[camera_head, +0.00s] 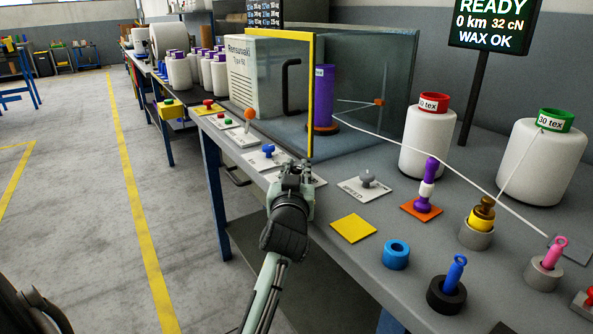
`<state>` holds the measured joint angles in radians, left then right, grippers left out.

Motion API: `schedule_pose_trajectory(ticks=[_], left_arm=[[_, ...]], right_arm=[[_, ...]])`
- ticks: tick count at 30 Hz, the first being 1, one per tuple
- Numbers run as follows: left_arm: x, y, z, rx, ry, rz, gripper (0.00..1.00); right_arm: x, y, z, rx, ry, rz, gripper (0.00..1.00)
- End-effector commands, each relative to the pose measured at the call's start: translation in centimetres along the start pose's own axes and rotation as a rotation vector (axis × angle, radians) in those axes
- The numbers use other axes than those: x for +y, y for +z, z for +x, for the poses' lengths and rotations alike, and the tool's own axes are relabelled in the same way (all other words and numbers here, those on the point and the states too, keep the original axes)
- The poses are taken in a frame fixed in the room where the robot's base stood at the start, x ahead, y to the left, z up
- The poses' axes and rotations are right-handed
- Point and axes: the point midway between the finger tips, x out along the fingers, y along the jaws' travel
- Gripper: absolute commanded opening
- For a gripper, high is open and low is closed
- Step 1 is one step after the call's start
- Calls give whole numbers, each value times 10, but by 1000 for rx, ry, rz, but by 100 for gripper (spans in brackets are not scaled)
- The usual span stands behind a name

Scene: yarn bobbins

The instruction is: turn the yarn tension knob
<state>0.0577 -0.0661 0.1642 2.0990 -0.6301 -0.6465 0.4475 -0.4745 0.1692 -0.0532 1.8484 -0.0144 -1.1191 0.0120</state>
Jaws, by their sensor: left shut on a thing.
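My left gripper (299,168) is at the front edge of the grey table, its fingers over a white plate (318,180). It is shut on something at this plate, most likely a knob. The gripper hides the knob and most of the plate's label, so I cannot read whether it is the tension knob. A grey knob (367,178) on a plate marked SPEED stands to the right, apart from the gripper. A blue knob (268,150) on another white plate stands to the left and behind. My right gripper is not in view.
A clear-walled machine with a yellow-edged panel (310,95) stands behind the gripper. A yellow square (353,228), a blue ring (396,254) and several pegs stand to the right. White yarn (450,152) runs across the table past large bobbins (426,142). A display reads 32 cN.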

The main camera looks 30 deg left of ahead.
Motion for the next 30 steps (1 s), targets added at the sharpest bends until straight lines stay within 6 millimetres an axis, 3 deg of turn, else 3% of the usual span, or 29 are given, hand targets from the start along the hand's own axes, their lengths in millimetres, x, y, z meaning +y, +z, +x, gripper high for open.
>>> schedule_pose_trajectory(ticks=[8,9,14,23,30], left_arm=[[0,-2,0,5,-1,0,0],[0,-2,0,5,-1,0,21],[0,-2,0,4,0,0,40],[0,-2,0,3,0,0,40],[0,-35,1,8,0,-4,40]], right_arm=[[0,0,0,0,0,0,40],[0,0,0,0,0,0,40],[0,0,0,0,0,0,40],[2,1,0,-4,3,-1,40],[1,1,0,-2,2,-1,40]])
